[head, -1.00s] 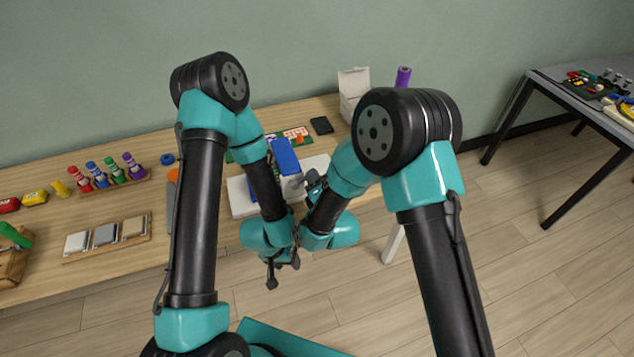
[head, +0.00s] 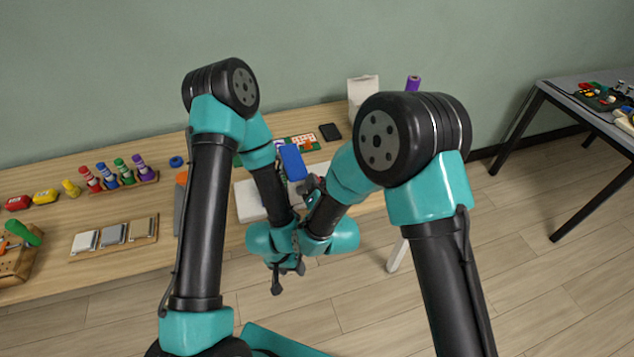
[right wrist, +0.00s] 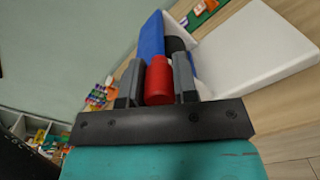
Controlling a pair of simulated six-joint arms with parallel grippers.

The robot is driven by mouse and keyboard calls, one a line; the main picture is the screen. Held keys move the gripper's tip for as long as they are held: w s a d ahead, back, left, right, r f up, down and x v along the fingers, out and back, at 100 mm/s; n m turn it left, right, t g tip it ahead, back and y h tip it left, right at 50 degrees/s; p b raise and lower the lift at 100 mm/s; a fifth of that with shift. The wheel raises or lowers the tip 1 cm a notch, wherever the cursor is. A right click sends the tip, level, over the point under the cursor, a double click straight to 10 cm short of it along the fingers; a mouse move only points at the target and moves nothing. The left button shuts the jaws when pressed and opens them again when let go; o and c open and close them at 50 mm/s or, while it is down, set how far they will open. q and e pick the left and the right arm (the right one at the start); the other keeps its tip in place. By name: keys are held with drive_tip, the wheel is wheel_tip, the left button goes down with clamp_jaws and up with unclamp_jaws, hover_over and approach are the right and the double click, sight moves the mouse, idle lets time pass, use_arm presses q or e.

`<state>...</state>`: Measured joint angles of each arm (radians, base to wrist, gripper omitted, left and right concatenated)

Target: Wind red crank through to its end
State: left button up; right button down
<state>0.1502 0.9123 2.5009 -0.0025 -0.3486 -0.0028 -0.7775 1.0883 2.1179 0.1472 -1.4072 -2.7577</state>
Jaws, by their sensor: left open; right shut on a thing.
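The red crank's grip (right wrist: 158,82) is a red cylinder between the two grey fingers of my right gripper (right wrist: 158,80) in the right wrist view. The right gripper is shut on it. A blue block (right wrist: 152,38) rises just beyond the grip, with a dark round part beside it. In the head view the blue block (head: 293,162) stands over a white base (head: 249,203), and my right gripper (head: 313,184) is just right of it; the red grip cannot be made out there. My left gripper (head: 286,282) is open and empty, low in front of the table.
My two forearms are close together in front of the white base. A black phone-like slab (head: 330,132) and a white box (head: 361,92) lie behind.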

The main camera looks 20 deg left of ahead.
drive_tip(key=c, duration=0.9)
unclamp_jaws()
